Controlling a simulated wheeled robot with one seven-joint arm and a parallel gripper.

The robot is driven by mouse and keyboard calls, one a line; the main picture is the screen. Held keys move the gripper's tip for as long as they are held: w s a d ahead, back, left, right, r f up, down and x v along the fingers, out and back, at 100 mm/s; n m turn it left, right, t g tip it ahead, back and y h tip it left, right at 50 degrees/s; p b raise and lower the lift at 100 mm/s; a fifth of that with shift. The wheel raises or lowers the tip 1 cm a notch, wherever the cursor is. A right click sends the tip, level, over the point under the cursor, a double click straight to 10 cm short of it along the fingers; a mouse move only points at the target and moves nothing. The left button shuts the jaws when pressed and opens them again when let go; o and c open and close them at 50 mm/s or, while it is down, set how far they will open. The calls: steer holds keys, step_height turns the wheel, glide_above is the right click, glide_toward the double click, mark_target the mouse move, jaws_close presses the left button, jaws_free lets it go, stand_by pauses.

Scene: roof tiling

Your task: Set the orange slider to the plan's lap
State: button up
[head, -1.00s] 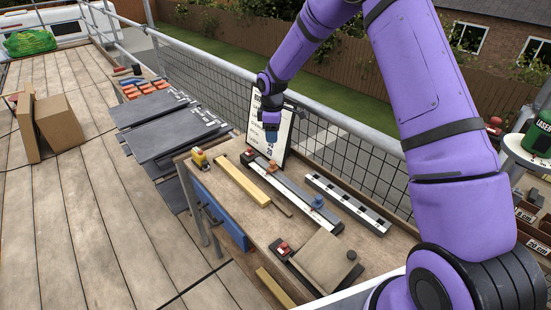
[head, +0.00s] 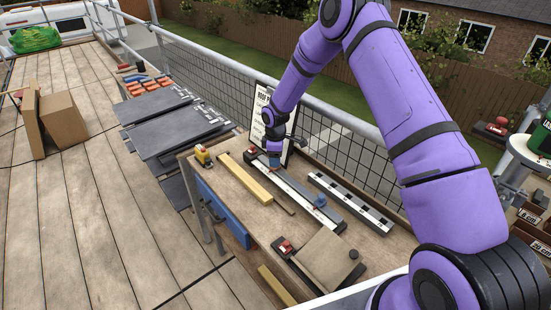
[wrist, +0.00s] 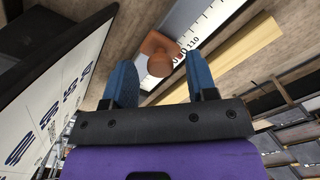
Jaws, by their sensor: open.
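The orange slider (wrist: 158,52) has a round knob and sits on a white scale (wrist: 190,20) in the wrist view, near the 110 mark. My gripper (head: 274,160) is open, its two blue fingers on either side of the knob in the wrist view and apart from it as far as I can tell. In the head view the gripper is low over the far end of the long gauge (head: 300,187) and mostly hides the orange slider. A blue slider (head: 320,201) sits nearer on the gauge. The plan board (head: 260,118) stands behind; its figures are too small or tilted to read.
A yellow batten (head: 245,180) lies left of the gauge, a black-and-white strip (head: 350,200) right of it. A yellow tape measure (head: 203,155) and a tan pad (head: 325,260) are on the bench. Slates (head: 175,130) are stacked beyond.

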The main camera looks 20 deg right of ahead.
mark_target(280, 171)
steer(key=shift+f, duration=0.15)
steer(key=shift+c, duration=0.2)
jaws_close()
steer(key=shift+s+d, duration=0.25)
steer(key=shift+s, duration=0.3)
steer(key=shift+s+d, duration=0.2)
steer(key=shift+s, duration=0.35)
steer(key=shift+o, duration=0.2)
jaws_free()
step_height(280, 171, up, 11)
